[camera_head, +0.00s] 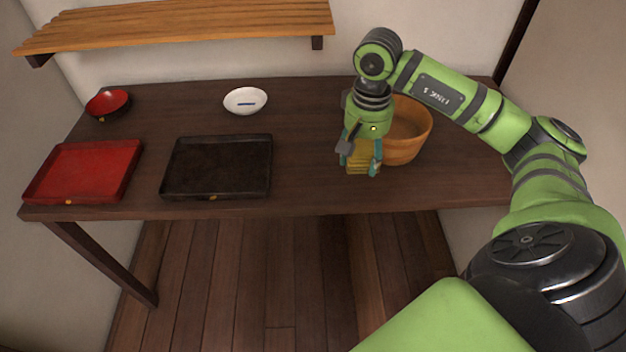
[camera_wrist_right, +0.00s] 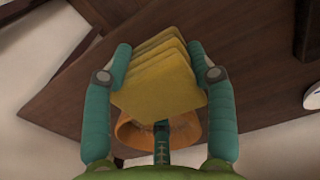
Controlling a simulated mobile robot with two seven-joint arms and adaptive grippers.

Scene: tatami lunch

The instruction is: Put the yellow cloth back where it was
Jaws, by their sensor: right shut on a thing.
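The yellow cloth (camera_head: 361,158) shows between the fingers of my right gripper (camera_head: 359,163), at the right part of the dark table, just left of and in front of the wooden tub. In the right wrist view the cloth (camera_wrist_right: 158,80) looks like a folded, layered yellow block. The fingers of my right gripper (camera_wrist_right: 160,75) press on it from both sides. In the head view I cannot tell whether the cloth touches the table. My left gripper is in neither view.
The wooden tub (camera_head: 416,146) stands close beside my right gripper. A black tray (camera_head: 217,196), a red tray (camera_head: 75,199), a red bowl (camera_head: 107,103) and a white bowl (camera_head: 245,101) stand further left on the table (camera_head: 300,190). A slatted shelf (camera_head: 180,27) hangs above. The table's middle is clear.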

